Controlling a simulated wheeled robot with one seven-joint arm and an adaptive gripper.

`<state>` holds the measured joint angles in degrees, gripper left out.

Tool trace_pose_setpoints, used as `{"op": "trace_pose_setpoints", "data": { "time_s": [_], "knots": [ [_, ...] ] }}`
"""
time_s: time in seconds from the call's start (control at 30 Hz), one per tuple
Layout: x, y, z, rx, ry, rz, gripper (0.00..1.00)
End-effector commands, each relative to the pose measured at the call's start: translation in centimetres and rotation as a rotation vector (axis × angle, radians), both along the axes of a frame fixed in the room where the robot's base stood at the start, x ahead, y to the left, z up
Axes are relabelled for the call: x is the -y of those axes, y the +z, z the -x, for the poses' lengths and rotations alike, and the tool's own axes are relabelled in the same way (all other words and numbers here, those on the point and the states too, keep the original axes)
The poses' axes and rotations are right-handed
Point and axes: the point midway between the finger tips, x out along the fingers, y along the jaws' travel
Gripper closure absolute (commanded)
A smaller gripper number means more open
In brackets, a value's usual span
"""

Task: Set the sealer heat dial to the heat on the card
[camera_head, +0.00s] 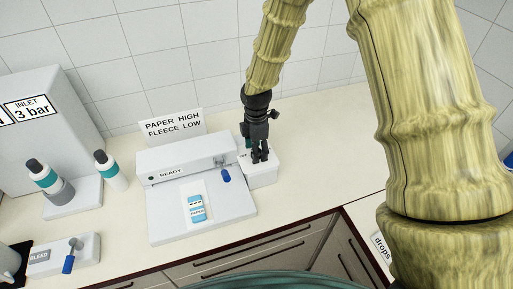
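The white sealer (160,220) stands on the counter, with a "READY" label on its raised back part. A card (173,124) behind it reads "PAPER HIGH" and "FLEECE LOW". A blue and white packet (197,209) lies on the sealer's front; its label seems to read "PAPER". A small white box (262,177) adjoins the sealer's right side. My gripper (260,159) points down at the top of this box, fingers close together. The fingers hide most of the box top, so I cannot make out the heat dial, its setting, or whether I touch it.
A blue-tipped lever (226,176) is on the sealer, just left of my gripper. Teal-banded white bottles (110,171) stand to the left, near a grey cabinet labelled "INLET 3 bar" (45,110). A box with a blue lever (68,264) is front left. Counter right of the sealer is clear.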

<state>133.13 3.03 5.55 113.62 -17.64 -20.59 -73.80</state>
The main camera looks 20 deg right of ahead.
Motion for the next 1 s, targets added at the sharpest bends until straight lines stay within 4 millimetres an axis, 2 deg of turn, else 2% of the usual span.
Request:
{"op": "trace_pose_setpoints", "data": {
  "time_s": [0.37, 0.6, 0.63, 1.0],
  "knots": [
    [0.0, -0.36, 0.04, -0.001, 0.0, 0.0, 0.44],
    [0.0, -0.35, 0.05, -0.001, 0.0, 0.0, 0.88],
    [0.0, -0.35, 0.05, -0.001, 0.0, 0.0, 0.9],
    [0.01, -0.36, 0.04, -0.001, -0.055, 0.0, 0.9]
  ]
}}
